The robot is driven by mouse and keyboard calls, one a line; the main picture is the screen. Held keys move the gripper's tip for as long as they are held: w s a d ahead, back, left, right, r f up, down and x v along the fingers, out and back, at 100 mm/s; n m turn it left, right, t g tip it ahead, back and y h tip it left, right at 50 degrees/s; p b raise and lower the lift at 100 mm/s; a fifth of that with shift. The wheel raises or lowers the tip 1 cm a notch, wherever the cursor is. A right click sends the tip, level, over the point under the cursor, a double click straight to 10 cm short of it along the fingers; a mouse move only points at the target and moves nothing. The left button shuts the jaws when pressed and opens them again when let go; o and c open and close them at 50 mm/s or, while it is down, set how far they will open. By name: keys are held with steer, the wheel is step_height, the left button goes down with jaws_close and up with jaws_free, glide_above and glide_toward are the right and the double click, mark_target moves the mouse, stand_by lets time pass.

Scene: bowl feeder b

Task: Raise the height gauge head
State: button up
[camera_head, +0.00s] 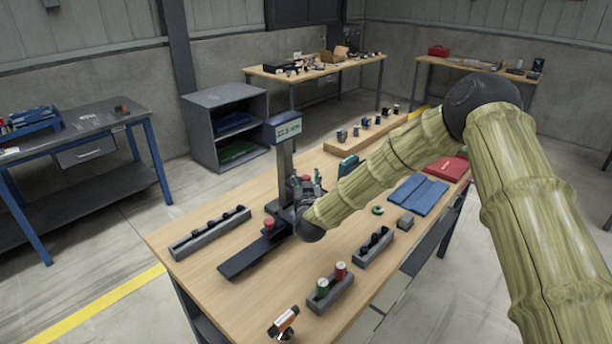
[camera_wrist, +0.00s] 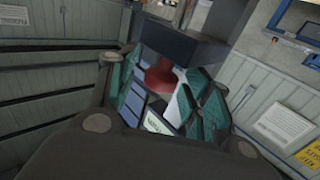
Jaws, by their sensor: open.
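The height gauge stands on the workbench, with a grey upright column (camera_head: 285,160), a display box (camera_head: 282,128) on top and a long dark base (camera_head: 243,262). My gripper (camera_head: 306,186) is at the column's lower right side, around the head, which it largely hides. In the wrist view my gripper (camera_wrist: 163,92) is open, with teal-padded fingers on either side of a red knob (camera_wrist: 160,76). The knob is under a dark block (camera_wrist: 172,40); I cannot tell whether the fingers touch it. Another red knob (camera_head: 268,224) sits low by the base.
A blue cloth (camera_head: 418,194) and a red case (camera_head: 446,169) are at the right. A wooden block with several pieces (camera_head: 372,132) is at the back.

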steer(key=shift+w, duration=0.35)
steer(key=shift+c, duration=0.2)
jaws_close()
steer(key=shift+r, duration=2.2)
steer(key=shift+w, duration=0.1)
steer(key=shift+c, duration=1)
jaws_free()
steer(key=shift+o, duration=1.2)
steer(key=shift+s+r, duration=0.1)
steer(key=shift+s, duration=0.1)
